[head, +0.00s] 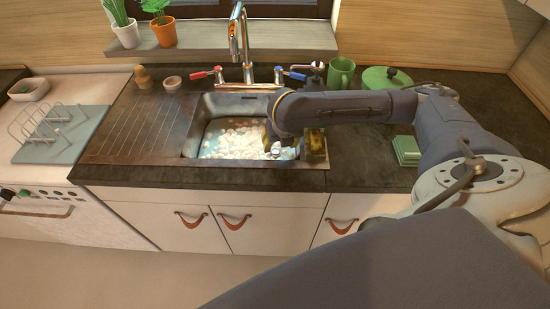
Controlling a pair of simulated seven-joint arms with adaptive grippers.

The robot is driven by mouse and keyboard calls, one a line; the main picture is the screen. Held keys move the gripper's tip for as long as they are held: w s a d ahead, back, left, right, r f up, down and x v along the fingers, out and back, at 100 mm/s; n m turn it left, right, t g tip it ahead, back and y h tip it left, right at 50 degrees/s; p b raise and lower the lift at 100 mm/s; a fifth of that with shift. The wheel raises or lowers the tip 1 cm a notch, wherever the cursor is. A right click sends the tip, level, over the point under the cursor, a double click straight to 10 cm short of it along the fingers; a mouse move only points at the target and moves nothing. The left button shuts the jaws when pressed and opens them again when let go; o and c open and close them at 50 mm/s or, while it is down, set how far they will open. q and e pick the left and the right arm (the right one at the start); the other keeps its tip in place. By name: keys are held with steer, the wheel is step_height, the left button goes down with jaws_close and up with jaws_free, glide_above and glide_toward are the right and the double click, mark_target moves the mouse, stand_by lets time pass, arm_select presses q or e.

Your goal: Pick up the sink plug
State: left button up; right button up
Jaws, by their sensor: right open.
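The sink (191,143) is a metal basin set in the dark counter, with white foam (233,138) on bluish water in it. I cannot make out the sink plug; foam and my arm cover parts of the basin. My right gripper (283,152) is over the right part of the sink, low near the foam, at the end of the arm from the right. It is small here and looks open, with nothing visible held. Whether it touches the water, I cannot tell. My left gripper is not in view.
A chrome tap (239,36) with red (203,74) and blue (291,75) handles stands behind the sink. A yellowish item (316,141) sits at the sink's right edge. A green mug (341,73), green lid (386,79) and green box (406,150) are right. The ribbed drainboard (144,135) is clear.

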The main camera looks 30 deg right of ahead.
mark_target(275, 152)
steer(key=shift+x, duration=5.75)
steer(key=shift+o, duration=0.2)
steer(key=shift+a, duration=0.1)
jaws_close()
